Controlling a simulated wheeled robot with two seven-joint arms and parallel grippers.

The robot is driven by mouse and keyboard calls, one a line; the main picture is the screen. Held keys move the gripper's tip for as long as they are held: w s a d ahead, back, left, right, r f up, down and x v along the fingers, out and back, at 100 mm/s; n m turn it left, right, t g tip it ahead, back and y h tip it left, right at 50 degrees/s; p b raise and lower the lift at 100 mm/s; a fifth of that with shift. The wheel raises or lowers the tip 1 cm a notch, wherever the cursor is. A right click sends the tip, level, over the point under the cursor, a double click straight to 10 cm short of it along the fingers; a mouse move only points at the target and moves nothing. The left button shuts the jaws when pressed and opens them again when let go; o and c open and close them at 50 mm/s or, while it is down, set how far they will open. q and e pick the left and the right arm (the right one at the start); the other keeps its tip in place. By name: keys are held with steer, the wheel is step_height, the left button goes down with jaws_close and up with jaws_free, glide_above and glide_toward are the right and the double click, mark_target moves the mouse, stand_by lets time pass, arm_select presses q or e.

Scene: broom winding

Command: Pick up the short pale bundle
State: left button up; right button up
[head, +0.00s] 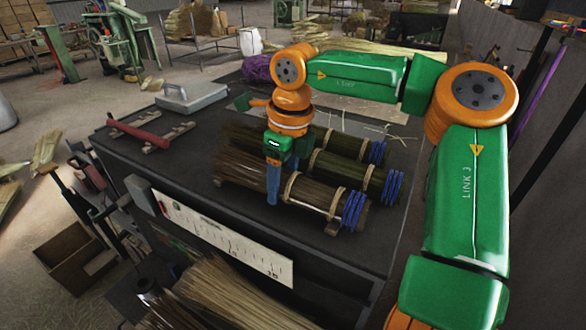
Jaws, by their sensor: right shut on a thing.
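Three bundles of stalks lie side by side on the dark workbench (375,255), each with tan ties and blue binding at its right end. The front bundle (312,195) is brown; the middle bundle (340,172) and back bundle (345,145) look greener. My right gripper (273,190) points down with its blue fingers at the front bundle and is shut on it near its middle. The near finger covers part of the bundle, and the far finger is hidden. My left gripper is out of view.
A red-handled tool (140,132) lies on wooden supports at the bench's left, near a grey flat case (190,98). A purple coil (258,68) sits at the back. A ruler panel (225,240) runs along the front. Pale straw (225,295) lies below it.

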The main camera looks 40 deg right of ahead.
steer(key=shift+w, duration=0.15)
steer(key=shift+c, duration=0.2)
steer(key=shift+w+r, duration=0.1)
steer(key=shift+r, duration=0.3)
step_height(320, 180, up, 9)
steer(key=shift+r, duration=0.1)
stand_by(0.4)
